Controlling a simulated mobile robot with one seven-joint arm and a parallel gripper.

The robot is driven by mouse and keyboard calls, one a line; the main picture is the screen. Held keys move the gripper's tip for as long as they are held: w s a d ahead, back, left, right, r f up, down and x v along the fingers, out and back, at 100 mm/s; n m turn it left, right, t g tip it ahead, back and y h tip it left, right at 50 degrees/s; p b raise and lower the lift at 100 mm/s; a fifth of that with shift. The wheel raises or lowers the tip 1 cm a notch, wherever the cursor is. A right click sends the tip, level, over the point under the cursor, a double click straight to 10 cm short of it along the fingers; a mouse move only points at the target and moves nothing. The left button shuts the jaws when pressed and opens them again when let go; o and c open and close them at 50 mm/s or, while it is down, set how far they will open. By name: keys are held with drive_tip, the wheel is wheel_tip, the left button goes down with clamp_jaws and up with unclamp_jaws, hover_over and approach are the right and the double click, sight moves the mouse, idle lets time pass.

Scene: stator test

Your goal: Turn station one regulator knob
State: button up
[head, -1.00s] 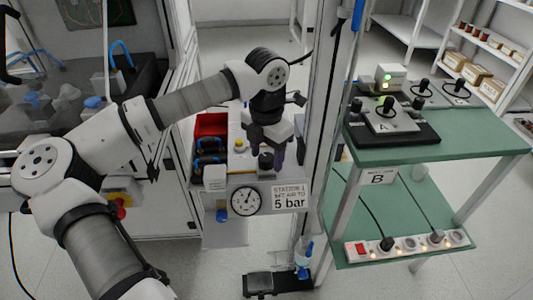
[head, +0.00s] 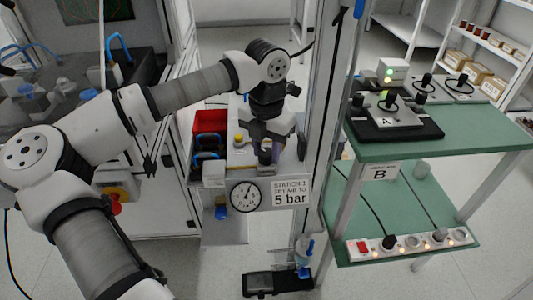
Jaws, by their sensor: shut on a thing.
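The station one panel carries a round white pressure gauge (head: 245,194) and a sign (head: 291,193) reading "STATION 1 SET AIR TO 5 bar". The dark regulator knob (head: 265,157) stands above the gauge, at the front of the station's shelf. My gripper (head: 267,146) points down over it and is shut on the knob. The gripper body partly hides the knob and the finger contact. The gauge has a dark needle, but its reading is too small to tell.
A red bin (head: 209,123) and blue-handled items (head: 208,151) lie left of my gripper. An upright post (head: 336,120) stands close on the right. Beyond it, a green table (head: 450,145) holds black-knobbed devices. A dark pedal-like unit (head: 275,283) lies on the floor.

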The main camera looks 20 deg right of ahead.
sight(267, 152)
drive_tip(key=shift+n+b, duration=0.55)
drive_tip(key=shift+n, duration=0.75)
drive_tip(key=o, duration=1)
wheel_tip(267, 152, up, 14)
drive_tip(key=p, duration=0.1)
drive_tip(key=shift+f, duration=0.1)
